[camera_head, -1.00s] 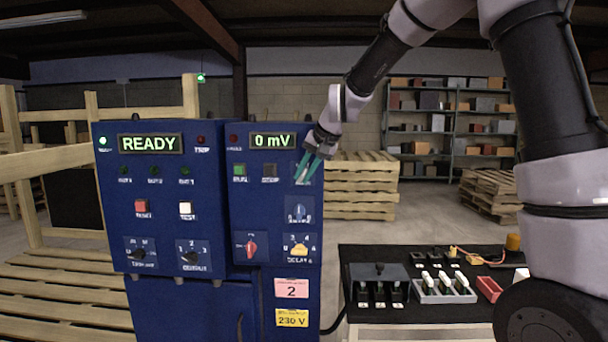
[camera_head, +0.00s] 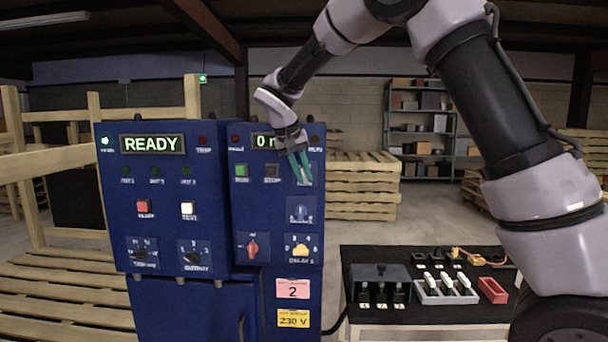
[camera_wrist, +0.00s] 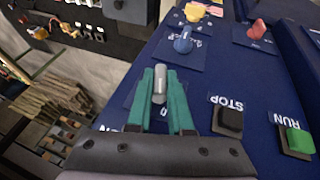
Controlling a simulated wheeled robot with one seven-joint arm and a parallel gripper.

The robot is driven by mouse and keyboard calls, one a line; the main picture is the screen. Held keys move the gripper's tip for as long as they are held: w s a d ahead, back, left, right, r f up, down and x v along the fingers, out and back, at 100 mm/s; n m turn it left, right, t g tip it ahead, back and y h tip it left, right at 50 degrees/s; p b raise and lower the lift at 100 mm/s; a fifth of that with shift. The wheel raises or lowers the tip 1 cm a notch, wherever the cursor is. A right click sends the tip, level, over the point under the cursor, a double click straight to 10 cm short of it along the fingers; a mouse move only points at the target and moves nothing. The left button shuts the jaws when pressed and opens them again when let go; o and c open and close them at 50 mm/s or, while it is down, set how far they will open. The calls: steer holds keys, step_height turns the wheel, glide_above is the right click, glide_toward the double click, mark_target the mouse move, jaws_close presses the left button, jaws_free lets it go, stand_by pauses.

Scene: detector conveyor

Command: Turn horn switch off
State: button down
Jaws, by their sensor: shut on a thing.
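The horn switch (camera_wrist: 160,86) is a short silver toggle lever on a dark blue plate. In the wrist view it sits between the two green fingertips of my gripper (camera_wrist: 161,80), which are shut on it. A "0" mark shows just below the lever, and the plate's lettering is mostly covered by the fingers. In the head view my gripper (camera_head: 302,180) is at the upper right of the right blue cabinet (camera_head: 231,215). The fingers hide the lever there, so its position is unclear.
Beside the switch are the black STOP button (camera_wrist: 230,121) and green RUN button (camera_wrist: 299,140). A blue knob (camera_wrist: 183,41), red knob (camera_wrist: 256,29) and yellow knob (camera_head: 301,249) are close by. A black-topped bench (camera_head: 420,318) stands right of the cabinet.

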steer(key=shift+w+a+n+h, duration=0.15)
steer(key=shift+n+h, duration=0.15)
steer(key=shift+h, duration=0.9)
steer(key=c, duration=0.8)
jaws_free()
steer(key=v, duration=1)
steer(key=shift+s+a+r, duration=0.2)
steer(key=shift+s+a, duration=0.05)
steer(key=shift+a, duration=0.05)
